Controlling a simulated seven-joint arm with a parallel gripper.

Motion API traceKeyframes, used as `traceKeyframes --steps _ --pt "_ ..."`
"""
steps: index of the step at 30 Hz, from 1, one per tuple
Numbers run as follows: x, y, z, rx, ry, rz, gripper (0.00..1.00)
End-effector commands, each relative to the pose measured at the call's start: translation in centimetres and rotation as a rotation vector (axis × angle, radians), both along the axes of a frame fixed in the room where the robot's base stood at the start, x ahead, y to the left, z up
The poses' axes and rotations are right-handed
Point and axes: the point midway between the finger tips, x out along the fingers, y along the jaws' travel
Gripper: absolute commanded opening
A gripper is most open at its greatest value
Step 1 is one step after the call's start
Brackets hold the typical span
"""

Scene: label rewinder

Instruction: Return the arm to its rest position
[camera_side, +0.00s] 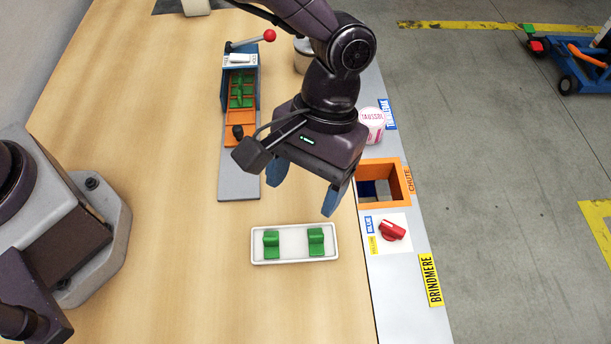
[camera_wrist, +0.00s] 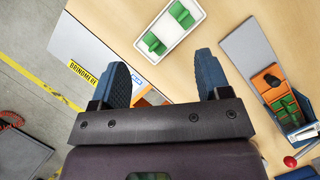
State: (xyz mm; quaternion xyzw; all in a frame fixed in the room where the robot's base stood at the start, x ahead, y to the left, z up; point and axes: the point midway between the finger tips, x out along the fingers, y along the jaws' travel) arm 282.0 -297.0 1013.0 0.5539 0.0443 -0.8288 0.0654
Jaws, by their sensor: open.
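My gripper (camera_side: 303,190) hangs above the wooden table, pointing down, with its two blue fingers spread apart and nothing between them. In the wrist view the open fingers (camera_wrist: 160,80) frame bare table and part of the white tray's near side. The gripper is above and behind the white tray (camera_side: 293,259) in the side view, apart from it. My arm reaches in from the top of the side view.
The white tray holds two green pieces (camera_side: 316,241). A blue and orange device (camera_side: 241,75) with a red-knobbed lever stands left of my gripper. An orange-framed chute (camera_side: 404,182), a red switch knob (camera_side: 391,230) and a white-pink roll (camera_side: 371,124) line the right edge. The table's front is clear.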

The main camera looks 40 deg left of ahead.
Motion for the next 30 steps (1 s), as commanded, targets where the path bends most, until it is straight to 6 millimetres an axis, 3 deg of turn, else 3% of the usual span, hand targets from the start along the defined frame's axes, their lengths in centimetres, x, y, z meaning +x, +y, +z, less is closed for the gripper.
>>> traceKeyframes --steps 6,9,17,21,30 --pt "0.1 0.0 -0.1 -0.022 -0.010 -0.056 0.70" --pt "-1.1 1.7 -0.7 -0.023 -0.007 -0.176 0.70" --pt "-0.6 8.4 5.6 -0.076 -0.164 -0.334 0.70" --pt "-0.8 13.1 9.6 -0.086 -0.283 -0.371 0.70" --pt "-4.3 23.0 16.3 -0.043 -0.571 -0.354 0.70"
